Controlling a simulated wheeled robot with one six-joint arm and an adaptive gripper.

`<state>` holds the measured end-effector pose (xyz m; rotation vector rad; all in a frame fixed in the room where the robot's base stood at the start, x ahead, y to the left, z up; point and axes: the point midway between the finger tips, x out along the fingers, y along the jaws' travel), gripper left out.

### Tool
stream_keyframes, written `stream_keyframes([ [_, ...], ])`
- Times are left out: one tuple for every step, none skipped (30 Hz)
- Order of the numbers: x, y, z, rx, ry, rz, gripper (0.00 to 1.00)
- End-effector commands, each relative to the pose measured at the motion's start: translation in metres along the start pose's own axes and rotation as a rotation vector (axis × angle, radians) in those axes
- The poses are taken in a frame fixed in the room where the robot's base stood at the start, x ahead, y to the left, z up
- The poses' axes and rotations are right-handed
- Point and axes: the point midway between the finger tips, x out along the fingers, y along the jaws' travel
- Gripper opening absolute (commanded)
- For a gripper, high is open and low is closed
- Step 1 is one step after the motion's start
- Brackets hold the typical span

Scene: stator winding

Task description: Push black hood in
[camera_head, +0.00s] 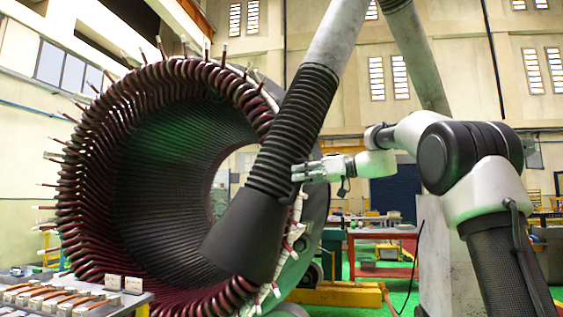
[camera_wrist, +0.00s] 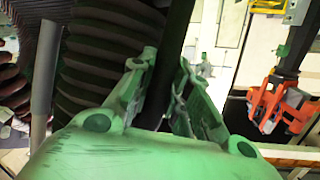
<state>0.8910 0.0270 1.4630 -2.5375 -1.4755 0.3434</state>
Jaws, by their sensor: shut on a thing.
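The black hood (camera_head: 243,237) is a wide dark cone on the lower end of a ribbed black hose (camera_head: 297,120). It hangs tilted in front of the stator's open bore, its mouth toward the lower left. My gripper (camera_head: 298,173) reaches in from the right at the hose just above the cone. In the wrist view my gripper (camera_wrist: 168,88) is shut on a dark bar (camera_wrist: 177,35) beside the ribbed hose (camera_wrist: 105,50). The bar appears to be the hood's handle. The exact contact is partly hidden by the fingers.
The large stator (camera_head: 85,180) with red-brown coil ends and pale protruding leads fills the left. A bench with copper parts (camera_head: 60,300) stands at the lower left. A red workbench (camera_head: 383,235) and a yellow base (camera_head: 335,294) stand behind. Green floor shows at the right.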

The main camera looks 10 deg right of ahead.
Motion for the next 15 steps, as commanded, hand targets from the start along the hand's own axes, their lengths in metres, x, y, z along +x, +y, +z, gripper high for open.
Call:
stream_keyframes([
  [-0.009, 0.014, -0.001, -0.012, 0.005, 0.010, 0.00],
  [-0.013, 0.021, 0.000, -0.018, 0.003, 0.012, 0.00],
  [-0.018, 0.029, 0.003, -0.024, -0.001, 0.012, 0.00],
  [-0.021, 0.035, 0.004, -0.029, -0.002, 0.013, 0.00],
  [-0.025, 0.040, 0.005, -0.035, -0.004, 0.015, 0.00],
  [-0.028, 0.045, 0.007, -0.039, -0.006, 0.014, 0.00],
  [-0.030, 0.048, 0.008, -0.041, -0.008, 0.014, 0.00],
  [-0.032, 0.051, 0.009, -0.044, -0.009, 0.014, 0.00],
  [-0.034, 0.053, 0.009, -0.047, -0.009, 0.015, 0.00],
  [-0.035, 0.055, 0.010, -0.049, -0.010, 0.015, 0.00],
  [-0.035, 0.056, 0.010, -0.050, -0.011, 0.015, 0.00],
  [-0.036, 0.056, 0.011, -0.051, -0.011, 0.015, 0.00],
  [-0.036, 0.056, 0.011, -0.051, -0.011, 0.015, 0.00],
  [-0.036, 0.056, 0.011, -0.051, -0.012, 0.014, 0.00],
  [-0.035, 0.056, 0.011, -0.051, -0.012, 0.014, 0.00],
])
